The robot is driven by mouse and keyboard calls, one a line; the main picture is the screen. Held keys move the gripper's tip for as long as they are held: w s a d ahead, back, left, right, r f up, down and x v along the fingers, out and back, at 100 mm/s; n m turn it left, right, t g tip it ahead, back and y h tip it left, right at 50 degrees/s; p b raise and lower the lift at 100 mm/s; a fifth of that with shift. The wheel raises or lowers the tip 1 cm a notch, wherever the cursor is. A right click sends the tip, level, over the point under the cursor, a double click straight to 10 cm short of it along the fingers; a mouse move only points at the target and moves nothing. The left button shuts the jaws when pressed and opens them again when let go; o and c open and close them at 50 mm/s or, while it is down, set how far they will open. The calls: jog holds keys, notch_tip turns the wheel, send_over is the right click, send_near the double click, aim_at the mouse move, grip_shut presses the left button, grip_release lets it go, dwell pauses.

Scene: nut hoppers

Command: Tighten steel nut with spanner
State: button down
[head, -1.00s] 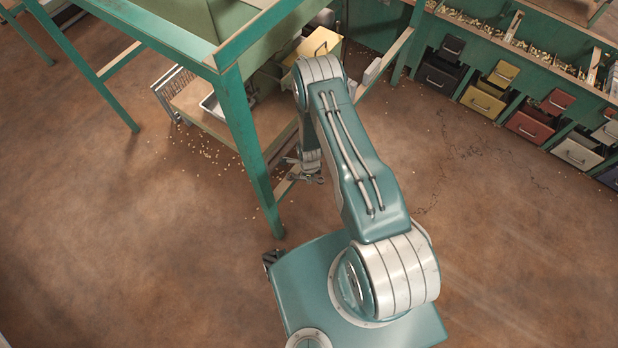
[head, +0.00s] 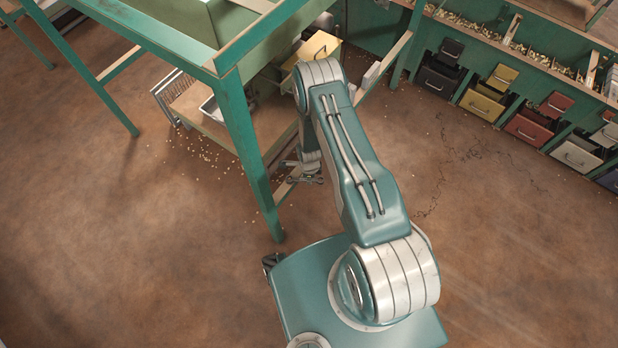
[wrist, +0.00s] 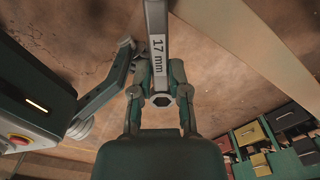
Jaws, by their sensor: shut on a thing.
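My gripper (wrist: 160,72) is shut on a steel spanner (wrist: 157,18) marked "17 mm". The spanner's shaft runs between the two fingers and out of the top of the wrist view. Its ring end, with a hexagonal hole, lies back toward the gripper's palm. The far end of the spanner is cut off. In the head view my gripper (head: 305,177) is small, beside the green frame's leg and low crossbar, partly behind my arm. I cannot make out the steel nut in either view.
A green frame (head: 240,130) with a hopper stands at the left. A low shelf (head: 225,133) with a tray is under it. Coloured drawers (head: 483,103) line the back right. Small nuts lie scattered on the brown floor. The floor at right is open.

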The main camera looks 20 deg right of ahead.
jog(key=shift+r, duration=2.35)
dwell(1.2)
